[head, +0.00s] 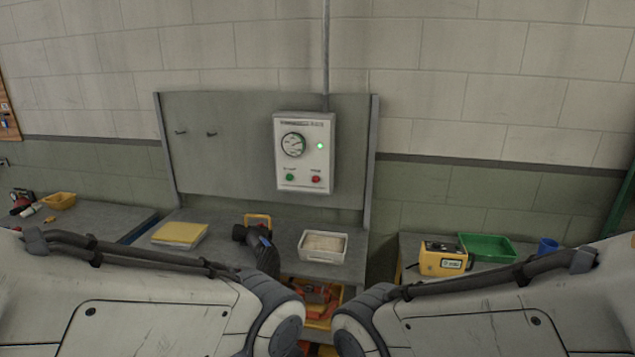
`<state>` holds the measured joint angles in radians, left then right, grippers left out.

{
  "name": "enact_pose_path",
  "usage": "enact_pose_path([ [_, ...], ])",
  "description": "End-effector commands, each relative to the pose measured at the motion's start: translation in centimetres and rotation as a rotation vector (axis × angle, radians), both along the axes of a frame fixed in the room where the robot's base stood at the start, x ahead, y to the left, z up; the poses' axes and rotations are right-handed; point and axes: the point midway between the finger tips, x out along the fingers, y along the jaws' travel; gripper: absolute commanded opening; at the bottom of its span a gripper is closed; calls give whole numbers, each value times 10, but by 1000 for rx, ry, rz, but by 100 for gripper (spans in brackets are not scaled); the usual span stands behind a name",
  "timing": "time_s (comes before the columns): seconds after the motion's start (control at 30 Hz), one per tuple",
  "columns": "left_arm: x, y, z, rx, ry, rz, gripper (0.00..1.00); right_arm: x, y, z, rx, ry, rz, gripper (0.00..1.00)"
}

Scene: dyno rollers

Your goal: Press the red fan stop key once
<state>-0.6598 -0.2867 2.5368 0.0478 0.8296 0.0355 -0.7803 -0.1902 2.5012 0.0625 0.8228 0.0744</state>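The red key (316,180) is a small round button at the lower right of a light grey control box (328,186) fixed on a grey back panel. A green key (290,178) sits to its left. A round dial gauge (293,145) is above the keys, and a green lamp (320,146) is lit at the right. Labels above the keys are too small to read. Nothing covers the red key. My two arms come in from the lower left and lower right, but neither gripper shows in the head view.
Below the box, a grey bench holds a yellow pad (180,234), a dark curved hose-like piece (262,250) and a white tray (323,259). A yellow device (442,259) and green tray (487,248) are at right. The space before the box is clear.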

Motion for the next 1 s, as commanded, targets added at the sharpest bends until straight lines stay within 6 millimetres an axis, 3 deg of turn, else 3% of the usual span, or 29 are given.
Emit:
enact_pose_path([
  [0.03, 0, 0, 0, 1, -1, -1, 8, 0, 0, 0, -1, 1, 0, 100],
  [0.07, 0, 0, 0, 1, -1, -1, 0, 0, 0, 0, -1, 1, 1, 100],
  [1.0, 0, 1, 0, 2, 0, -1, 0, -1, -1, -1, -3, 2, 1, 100],
])
